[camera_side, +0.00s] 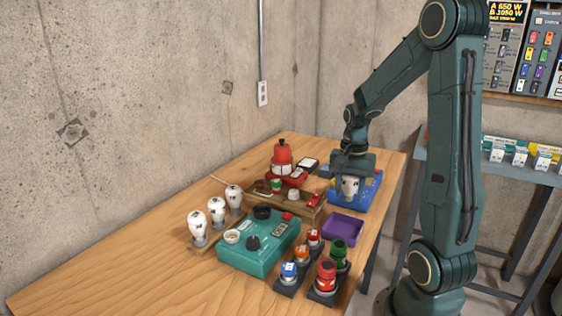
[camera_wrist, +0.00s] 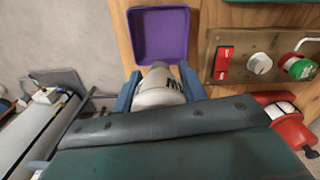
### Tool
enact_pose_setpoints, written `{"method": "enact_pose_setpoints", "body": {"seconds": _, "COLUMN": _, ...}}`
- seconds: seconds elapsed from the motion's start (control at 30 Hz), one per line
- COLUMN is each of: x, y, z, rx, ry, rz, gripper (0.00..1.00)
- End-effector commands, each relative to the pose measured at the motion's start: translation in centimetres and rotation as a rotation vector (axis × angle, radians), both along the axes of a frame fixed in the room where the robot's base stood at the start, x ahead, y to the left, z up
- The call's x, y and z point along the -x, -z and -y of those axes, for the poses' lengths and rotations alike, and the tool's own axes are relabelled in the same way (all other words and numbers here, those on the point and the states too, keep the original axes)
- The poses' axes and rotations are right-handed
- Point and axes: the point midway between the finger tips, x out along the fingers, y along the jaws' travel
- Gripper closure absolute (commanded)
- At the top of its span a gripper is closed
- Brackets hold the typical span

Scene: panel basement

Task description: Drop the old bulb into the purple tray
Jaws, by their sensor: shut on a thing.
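My gripper (camera_side: 350,178) is shut on a white bulb (camera_side: 350,187) with dark lettering. It holds the bulb above or in front of a blue tray (camera_side: 367,192); the exact height is hard to tell. In the wrist view the bulb (camera_wrist: 160,88) sits between the blue fingers of my gripper (camera_wrist: 158,92), its narrow end toward the purple tray. The purple tray (camera_side: 343,229) lies on the table, nearer the side camera than the bulb, and looks empty. In the wrist view the tray (camera_wrist: 159,60) is just beyond the bulb, which overlaps its near edge in the picture.
A wooden board with a red switch (camera_wrist: 224,62) and white knob is beside the tray. A teal box (camera_side: 260,245), several white bulbs (camera_side: 216,212) on a rack, coloured caps on dark bases (camera_side: 325,275) and a red lantern (camera_side: 282,158) stand nearby. The left front table is clear.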

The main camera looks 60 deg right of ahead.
Motion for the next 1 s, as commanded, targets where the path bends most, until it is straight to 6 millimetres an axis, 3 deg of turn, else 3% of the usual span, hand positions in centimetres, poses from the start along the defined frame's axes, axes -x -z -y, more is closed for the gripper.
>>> {"method": "enact_pose_setpoints", "body": {"seconds": 0.5, "x": 0.0, "y": 4.2, "z": 0.0, "rx": -0.003, "ry": 0.001, "rz": -0.001, "gripper": 0.81}}
{"method": "enact_pose_setpoints", "body": {"seconds": 0.97, "x": 0.0, "y": 4.9, "z": 0.0, "rx": -0.001, "ry": 0.001, "rz": 0.001, "gripper": 0.81}}
{"method": "enact_pose_setpoints", "body": {"seconds": 1.0, "x": 0.0, "y": 4.9, "z": 0.0, "rx": -0.001, "ry": 0.001, "rz": 0.001, "gripper": 0.53}}
